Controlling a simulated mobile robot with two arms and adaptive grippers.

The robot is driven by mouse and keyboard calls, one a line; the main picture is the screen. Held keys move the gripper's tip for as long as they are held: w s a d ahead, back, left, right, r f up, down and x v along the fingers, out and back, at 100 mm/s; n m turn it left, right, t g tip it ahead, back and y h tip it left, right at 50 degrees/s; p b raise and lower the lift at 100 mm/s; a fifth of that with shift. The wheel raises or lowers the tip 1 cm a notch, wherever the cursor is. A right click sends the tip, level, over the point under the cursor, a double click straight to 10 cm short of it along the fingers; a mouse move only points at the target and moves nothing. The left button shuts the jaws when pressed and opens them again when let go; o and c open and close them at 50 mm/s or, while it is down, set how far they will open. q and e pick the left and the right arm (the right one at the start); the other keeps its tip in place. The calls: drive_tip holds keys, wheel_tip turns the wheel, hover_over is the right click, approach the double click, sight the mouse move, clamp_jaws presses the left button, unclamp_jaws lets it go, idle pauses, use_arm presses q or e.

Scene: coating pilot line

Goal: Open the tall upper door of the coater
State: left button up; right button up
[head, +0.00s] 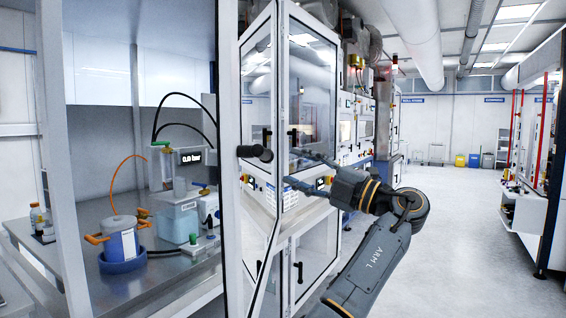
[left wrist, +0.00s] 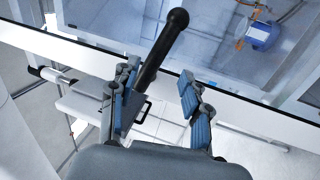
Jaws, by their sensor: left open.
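A tall white-framed upright (head: 231,220) of the coater runs through the middle of the head view. A black bar handle with a rounded end (head: 255,152) stands out from it. I cannot tell whether the door there is fully shut. My left gripper (head: 296,168) is open, just right of the handle. In the left wrist view the black handle (left wrist: 164,45) extends past my open left fingers (left wrist: 158,85), nearer the left-hand finger; whether they touch is unclear. My right gripper is not in view.
Inside the left bay, a blue-and-white vessel (head: 122,240) and a clear tank (head: 180,215) stand on a metal worktop (head: 165,275). A glazed cabinet (head: 313,95) with its own black handles stands behind my left gripper. The floor (head: 450,240) at right is clear.

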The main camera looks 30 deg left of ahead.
use_arm(q)
drive_tip(key=shift+d+f, duration=0.1)
drive_tip(key=shift+d, duration=0.25)
